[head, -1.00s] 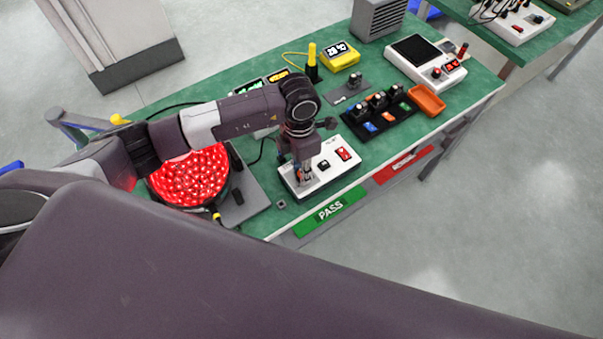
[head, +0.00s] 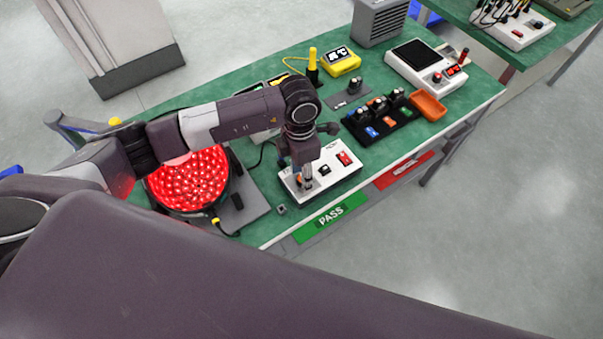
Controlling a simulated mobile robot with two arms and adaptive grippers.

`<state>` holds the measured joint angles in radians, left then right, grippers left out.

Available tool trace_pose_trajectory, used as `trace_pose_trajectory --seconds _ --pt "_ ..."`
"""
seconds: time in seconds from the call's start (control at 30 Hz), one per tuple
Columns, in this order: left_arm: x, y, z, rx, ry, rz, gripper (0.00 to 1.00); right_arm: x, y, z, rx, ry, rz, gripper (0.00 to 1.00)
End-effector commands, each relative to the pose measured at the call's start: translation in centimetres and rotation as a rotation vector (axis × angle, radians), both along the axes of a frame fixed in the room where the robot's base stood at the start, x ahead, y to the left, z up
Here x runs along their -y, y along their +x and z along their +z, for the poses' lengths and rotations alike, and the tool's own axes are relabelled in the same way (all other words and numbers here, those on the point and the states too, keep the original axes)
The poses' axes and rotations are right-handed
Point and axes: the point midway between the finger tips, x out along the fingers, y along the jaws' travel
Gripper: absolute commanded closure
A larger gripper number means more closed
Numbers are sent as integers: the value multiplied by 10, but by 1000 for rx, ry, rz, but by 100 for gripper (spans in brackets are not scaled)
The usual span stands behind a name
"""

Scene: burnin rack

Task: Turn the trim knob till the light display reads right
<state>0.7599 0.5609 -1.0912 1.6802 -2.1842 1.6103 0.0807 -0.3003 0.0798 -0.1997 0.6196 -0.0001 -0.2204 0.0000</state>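A white control box (head: 335,171) with a red rocker switch (head: 344,158) and a black switch (head: 324,169) sits at the bench's front edge. My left gripper (head: 304,184) points down over the box's left end, where the trim knob seems to be. The fingers hide most of that spot, and I cannot tell whether they are closed on the knob. A round lamp (head: 190,182) glows red left of the box. A yellow meter (head: 341,61) with a small lit display stands at the back; its characters are too small to read surely. My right gripper is out of view.
A black tray (head: 376,137) of fixtures and an orange bin (head: 428,106) lie right of the box. A white tester (head: 425,65) stands farther right. Green PASS (head: 331,216) and red (head: 396,171) panels line the front. My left forearm passes over the bench's left part.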

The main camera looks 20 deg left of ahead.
Motion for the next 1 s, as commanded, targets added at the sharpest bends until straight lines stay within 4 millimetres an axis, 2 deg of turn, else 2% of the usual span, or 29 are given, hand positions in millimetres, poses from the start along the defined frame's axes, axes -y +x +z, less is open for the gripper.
trace_pose_trajectory --seconds 0.17,0.27,0.7,0.83,1.0 --pt "0 0 2 1 -1 0 60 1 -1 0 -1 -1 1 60" --pt "0 1 10 2 -1 -1 60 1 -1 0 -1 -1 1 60" --pt "-3 4 97 3 0 0 60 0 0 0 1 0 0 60" --pt "-4 4 112 1 0 0 60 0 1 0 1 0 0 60" --pt "-4 4 120 1 -1 0 60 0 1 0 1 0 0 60"
